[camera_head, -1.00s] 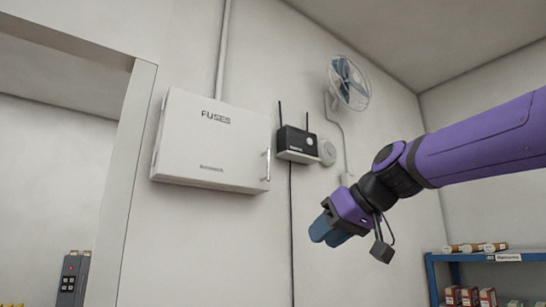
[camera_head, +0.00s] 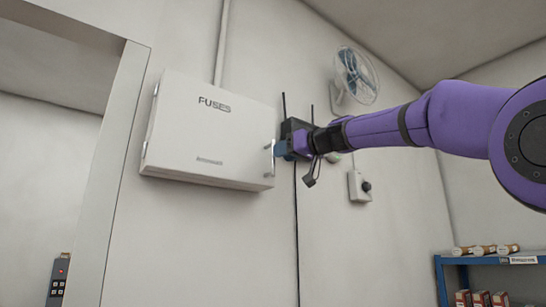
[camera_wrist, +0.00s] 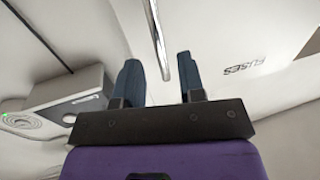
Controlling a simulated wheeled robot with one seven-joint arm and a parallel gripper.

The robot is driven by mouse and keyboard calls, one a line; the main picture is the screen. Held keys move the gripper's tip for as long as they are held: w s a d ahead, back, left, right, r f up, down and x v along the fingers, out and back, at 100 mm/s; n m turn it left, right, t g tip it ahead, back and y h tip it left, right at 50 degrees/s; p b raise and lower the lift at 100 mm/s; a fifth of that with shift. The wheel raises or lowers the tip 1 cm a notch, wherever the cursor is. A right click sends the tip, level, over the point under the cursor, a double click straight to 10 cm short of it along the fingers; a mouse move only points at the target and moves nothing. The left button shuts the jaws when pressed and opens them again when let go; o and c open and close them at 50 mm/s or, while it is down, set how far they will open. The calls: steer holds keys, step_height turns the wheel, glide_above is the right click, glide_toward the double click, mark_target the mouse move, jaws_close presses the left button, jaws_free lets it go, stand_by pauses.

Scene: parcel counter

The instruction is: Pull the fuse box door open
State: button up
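The white fuse box (camera_head: 210,133), lettered FUSES, hangs on the wall with its door shut. A slim metal handle (camera_head: 271,157) stands upright at the door's right edge. My gripper (camera_head: 278,148) is at the right of the box, close to the handle, at about its upper part. In the wrist view the two blue fingers of my gripper (camera_wrist: 161,80) are apart. The handle (camera_wrist: 158,38) shows as a bar just ahead of and between the fingertips. The FUSES door (camera_wrist: 225,50) fills the upper right there. Whether a finger touches the handle, I cannot tell.
A black router (camera_head: 292,127) with two antennas is on the wall right behind my gripper. A wall fan (camera_head: 355,75), a switch box (camera_head: 359,187) and a hanging cable (camera_head: 296,240) are nearby. A blue shelf (camera_head: 480,260) stands lower right. A door frame (camera_head: 112,170) is left of the box.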

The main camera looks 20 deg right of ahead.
mark_target(273, 171)
steer(key=shift+x, duration=2.2)
jaws_close()
